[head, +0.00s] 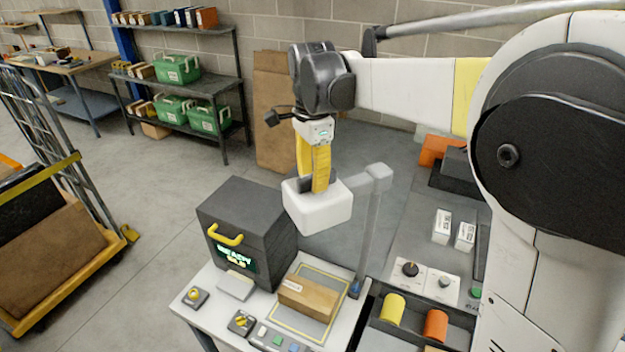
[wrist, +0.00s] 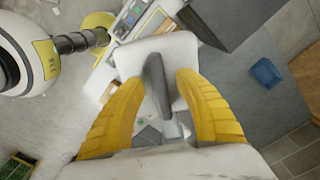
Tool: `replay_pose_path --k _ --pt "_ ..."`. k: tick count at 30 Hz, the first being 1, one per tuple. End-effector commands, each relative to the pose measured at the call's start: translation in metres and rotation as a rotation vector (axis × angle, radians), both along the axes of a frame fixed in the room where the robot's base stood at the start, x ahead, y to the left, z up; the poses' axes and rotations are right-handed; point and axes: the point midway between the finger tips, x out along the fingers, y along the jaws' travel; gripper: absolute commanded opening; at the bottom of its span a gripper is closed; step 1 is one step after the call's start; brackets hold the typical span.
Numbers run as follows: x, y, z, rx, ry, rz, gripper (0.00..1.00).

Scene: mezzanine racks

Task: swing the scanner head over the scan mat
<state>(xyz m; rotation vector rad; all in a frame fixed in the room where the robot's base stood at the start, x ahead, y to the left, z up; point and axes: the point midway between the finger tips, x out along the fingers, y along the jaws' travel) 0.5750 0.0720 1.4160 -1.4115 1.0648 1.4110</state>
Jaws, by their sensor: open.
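The scanner head (head: 318,208) is a white block on a grey arm from an upright post (head: 370,235). In the head view it appears above and behind the scan mat (head: 280,322), a grey patch with a yellow outline. A cardboard parcel (head: 308,297) with a white label lies on the mat. My gripper (head: 318,185) is over the scanner head, pointing down. In the wrist view its yellow fingers (wrist: 160,82) are open, one on each side of a dark grey handle (wrist: 157,88) on the white head (wrist: 185,50). A gap shows beside the handle; contact lower down is unclear.
A black box with a yellow handle (head: 245,232) stands left of the scanner head. Buttons and switches (head: 240,322) line the bench front. A bin with yellow and orange rolls (head: 393,306) stands right. A loaded trolley (head: 60,250) stands left on open floor.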

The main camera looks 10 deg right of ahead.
Motion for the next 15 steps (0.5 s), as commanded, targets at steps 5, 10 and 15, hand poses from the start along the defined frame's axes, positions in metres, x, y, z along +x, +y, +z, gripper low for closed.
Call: replay_pose_path --k 5,10,15 --pt "0.0 0.0 0.035 0.0 0.0 0.0 0.4" --pt "0.0 -0.001 0.074 0.0 0.0 -0.001 0.4" --pt "0.0 -0.001 0.1 0.0 0.0 -0.001 0.4"
